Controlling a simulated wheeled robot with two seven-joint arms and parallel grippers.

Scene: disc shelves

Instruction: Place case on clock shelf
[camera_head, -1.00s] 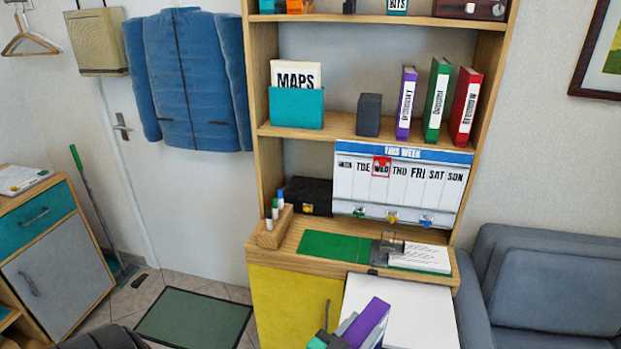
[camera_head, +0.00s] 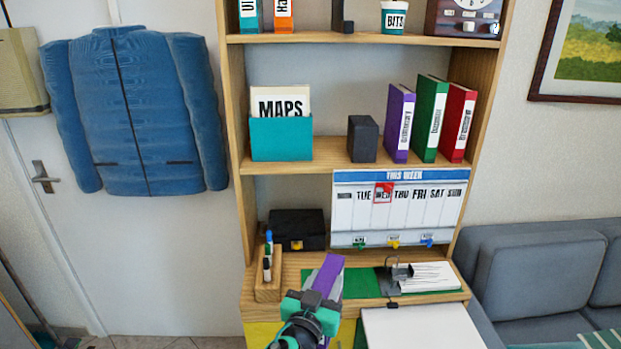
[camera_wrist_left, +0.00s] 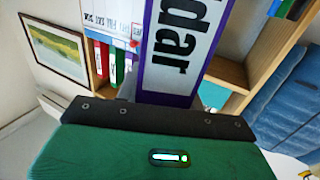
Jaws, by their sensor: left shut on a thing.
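My left gripper (camera_head: 322,300) is shut on a purple case (camera_head: 328,270), held tilted above the desk section of the shelf unit. In the left wrist view the purple case (camera_wrist_left: 180,45) shows a white label ending in "dar"; the rest of its label is out of frame. The clock (camera_head: 466,16) stands at the right end of the top visible shelf (camera_head: 330,38), well above my gripper. The clock's top is cut off. My right gripper is not in view.
A teal case (camera_head: 249,16), an orange case (camera_head: 284,16), a dark block (camera_head: 343,16) and a BITS cup (camera_head: 395,17) share the clock shelf. Free room lies between them. The shelf below holds a maps box (camera_head: 281,139), a dark block and binders. A week board (camera_head: 398,208) hangs under it.

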